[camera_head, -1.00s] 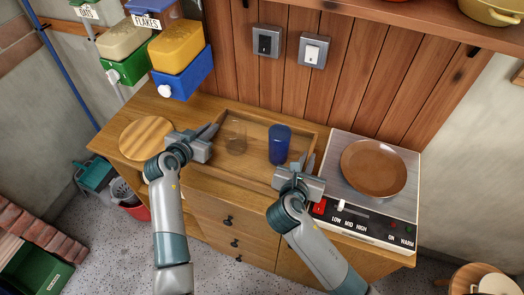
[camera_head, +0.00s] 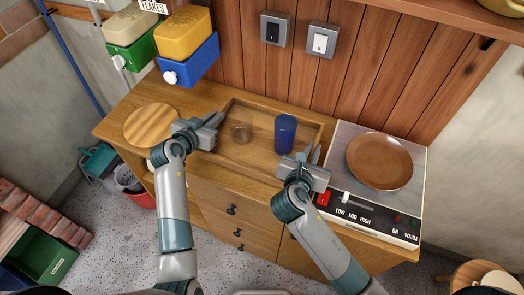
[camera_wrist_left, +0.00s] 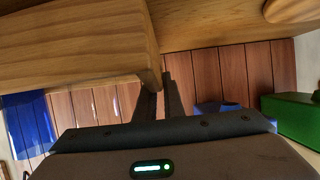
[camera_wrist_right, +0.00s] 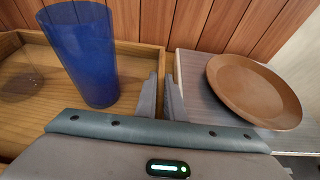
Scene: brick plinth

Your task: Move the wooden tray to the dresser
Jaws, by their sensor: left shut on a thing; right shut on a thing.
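The wooden tray (camera_head: 259,160) is on the wooden dresser (camera_head: 116,101), between the round board and the hotplate. It holds a clear glass (camera_head: 241,131) and a blue cup (camera_head: 285,134), both upright. My left gripper (camera_head: 217,122) is shut on the tray's left wall, which also shows in the left wrist view (camera_wrist_left: 75,45). My right gripper (camera_head: 312,158) is shut on the tray's right wall, beside the blue cup; the wall shows in the right wrist view (camera_wrist_right: 140,60). Whether the tray's underside touches the dresser top is hidden.
A round wooden board (camera_head: 152,125) lies left of the tray. A hotplate (camera_head: 346,129) with a brown plate (camera_head: 379,161) stands close on the right. Yellow (camera_head: 183,34) and other dispensers hang at upper left. Wall switches (camera_head: 322,39) are behind.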

